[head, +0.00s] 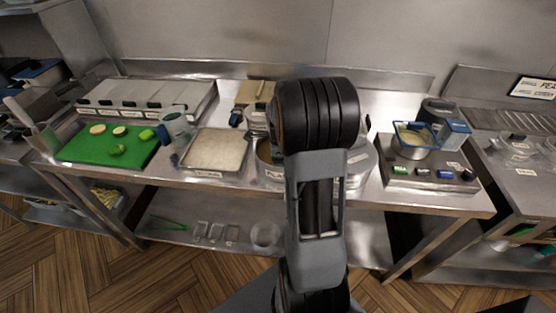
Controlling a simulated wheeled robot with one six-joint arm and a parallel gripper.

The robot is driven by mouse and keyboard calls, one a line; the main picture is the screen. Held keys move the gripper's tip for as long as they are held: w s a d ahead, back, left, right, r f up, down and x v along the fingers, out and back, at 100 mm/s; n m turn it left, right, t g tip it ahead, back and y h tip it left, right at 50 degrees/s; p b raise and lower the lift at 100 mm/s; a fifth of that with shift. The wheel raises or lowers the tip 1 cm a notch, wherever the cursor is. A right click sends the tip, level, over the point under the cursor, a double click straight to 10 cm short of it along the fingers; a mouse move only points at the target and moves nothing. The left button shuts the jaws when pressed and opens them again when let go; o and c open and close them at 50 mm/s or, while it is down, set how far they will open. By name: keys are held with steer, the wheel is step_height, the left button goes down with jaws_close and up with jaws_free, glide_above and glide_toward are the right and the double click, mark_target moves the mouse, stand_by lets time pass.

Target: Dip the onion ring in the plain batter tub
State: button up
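No onion ring can be made out for certain. Two pale round slices (97,129) lie on the green board (75,150) at the left, too small to identify. A round metal tub (266,168) with a label on its front stands mid-counter, partly hidden by my arm. Another round metal tub (361,168) shows just right of my arm, mostly hidden. I cannot tell which holds plain batter. My arm rises in the middle of the view, and its gripper does not show, so what it holds cannot be seen.
A lidded metal bin row (148,88) stands behind the green board. At the right is a pot with a blue-handled basket (412,140) on a control unit. Clear containers (265,235) sit on the lower shelf.

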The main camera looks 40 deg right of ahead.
steer(key=shift+a, duration=0.5)
steer(key=shift+d, duration=0.1)
steer(key=shift+d, duration=0.2)
steer(key=shift+r, duration=0.15)
stand_by(0.5)
step_height(320, 180, up, 10)
steer(key=p, duration=0.8)
steer(key=shift+r, duration=0.1)
stand_by(0.9)
steer(key=shift+r+p, duration=1.1)
steer(key=shift+r, duration=0.4)
